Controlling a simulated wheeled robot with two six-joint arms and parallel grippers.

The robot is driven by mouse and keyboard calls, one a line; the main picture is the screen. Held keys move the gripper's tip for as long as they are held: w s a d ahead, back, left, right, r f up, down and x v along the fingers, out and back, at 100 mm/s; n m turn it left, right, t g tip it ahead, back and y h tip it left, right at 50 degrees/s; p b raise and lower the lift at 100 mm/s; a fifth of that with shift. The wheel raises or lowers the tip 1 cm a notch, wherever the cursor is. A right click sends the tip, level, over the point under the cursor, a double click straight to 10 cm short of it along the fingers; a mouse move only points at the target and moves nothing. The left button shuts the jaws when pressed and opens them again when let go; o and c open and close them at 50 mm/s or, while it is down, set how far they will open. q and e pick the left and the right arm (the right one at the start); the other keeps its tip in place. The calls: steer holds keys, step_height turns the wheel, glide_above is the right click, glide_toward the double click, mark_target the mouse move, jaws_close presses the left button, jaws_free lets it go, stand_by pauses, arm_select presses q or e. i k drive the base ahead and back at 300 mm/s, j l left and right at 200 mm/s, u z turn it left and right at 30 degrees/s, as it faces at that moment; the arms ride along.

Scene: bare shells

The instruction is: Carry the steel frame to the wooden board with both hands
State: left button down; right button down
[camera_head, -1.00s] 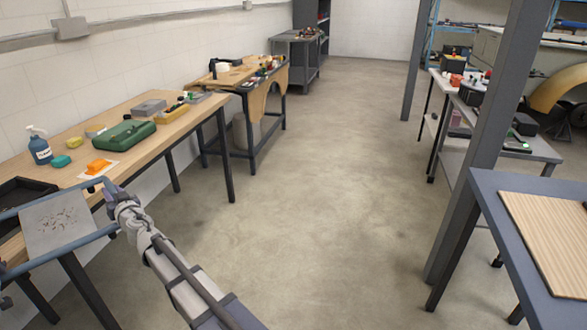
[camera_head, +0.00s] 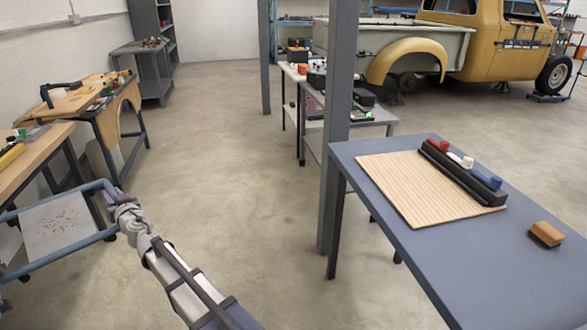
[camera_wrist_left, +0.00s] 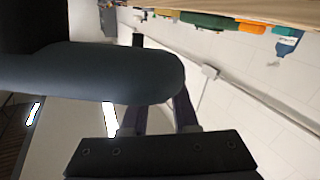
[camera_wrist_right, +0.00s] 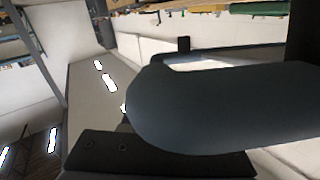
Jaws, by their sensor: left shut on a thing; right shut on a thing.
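The steel frame (camera_head: 50,201) is a blue-grey tube loop at the lower left of the head view, cut off by the picture's edge. A pale speckled panel shows inside the loop. My right gripper (camera_head: 122,207) is shut on the frame's right end, above the floor. My left gripper (camera_wrist_left: 160,125) shows only in part in the left wrist view; it is shut, and its hold is beyond the head view. The wooden board (camera_head: 420,190) is a pale ribbed sheet lying flat on the blue-grey table at the right, well apart from the frame.
A black rack (camera_head: 462,175) with red, white and blue items stands at the board's back edge. A brown block (camera_head: 546,234) lies on the same blue-grey table (camera_head: 430,265). A grey post (camera_head: 338,110) stands by its left corner. Open floor lies between the frame and this table.

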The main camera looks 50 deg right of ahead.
mark_target(416, 181)
steer(key=i+z, duration=0.25)
steer(key=i, duration=2.4)
steer(key=z, duration=3.15)
